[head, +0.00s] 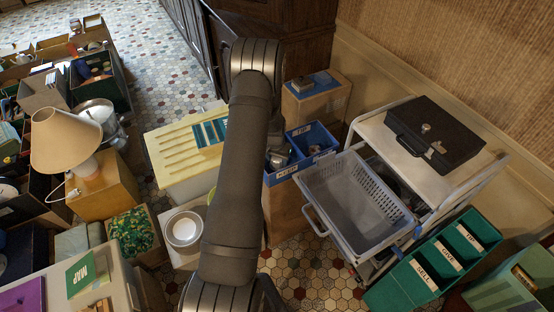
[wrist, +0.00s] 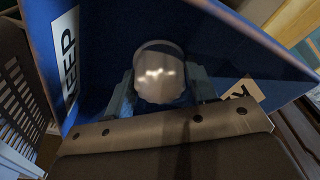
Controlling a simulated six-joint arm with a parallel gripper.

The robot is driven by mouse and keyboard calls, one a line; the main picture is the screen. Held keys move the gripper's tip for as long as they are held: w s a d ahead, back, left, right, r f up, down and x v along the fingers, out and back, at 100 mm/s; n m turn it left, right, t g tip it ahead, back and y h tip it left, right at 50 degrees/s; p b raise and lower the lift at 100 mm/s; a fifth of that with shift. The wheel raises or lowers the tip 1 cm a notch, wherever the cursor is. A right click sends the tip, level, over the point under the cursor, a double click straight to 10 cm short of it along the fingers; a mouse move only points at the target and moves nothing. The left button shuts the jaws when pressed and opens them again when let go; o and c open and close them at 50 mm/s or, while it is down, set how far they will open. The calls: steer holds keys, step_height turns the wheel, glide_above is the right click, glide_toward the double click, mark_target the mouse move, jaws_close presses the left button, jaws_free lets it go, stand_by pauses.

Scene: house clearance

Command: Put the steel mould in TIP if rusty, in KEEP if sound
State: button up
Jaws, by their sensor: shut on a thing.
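My gripper (wrist: 160,88) is shut on the steel mould (wrist: 158,70), one finger on each side of it. The mould is a rounded, pale grey metal piece with bright highlights. I see no clear rust on the side that shows, which is partly shaded; the rest is hidden. The gripper holds it within the blue KEEP box (wrist: 103,42), whose walls surround it. In the head view this blue box (head: 283,177) stands right of my arm, with my gripper (head: 279,157) at its left part.
A grey plastic basket (head: 350,205) sits on the trolley close right of the blue box. A black case (head: 435,135) lies on the trolley top. A cardboard box (head: 318,103) stands behind. SELL and GIVE labels mark the green box's other compartments.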

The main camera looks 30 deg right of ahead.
mark_target(275, 160)
steer(key=shift+f, duration=0.1)
steer(key=o, duration=1)
steer(key=shift+c, duration=0.2)
step_height(275, 160, up, 12)
steer(key=a, duration=0.1)
steer(key=shift+s, duration=0.45)
steer(key=shift+a, duration=0.1)
steer(key=f, duration=0.8)
steer(key=d+f, duration=0.1)
steer(key=f, duration=0.3)
steer(key=shift+w, duration=0.4)
step_height(275, 160, up, 3)
steer(key=shift+w+d+f, duration=0.1)
steer(key=shift+f, duration=0.05)
steer(key=shift+r, duration=0.3)
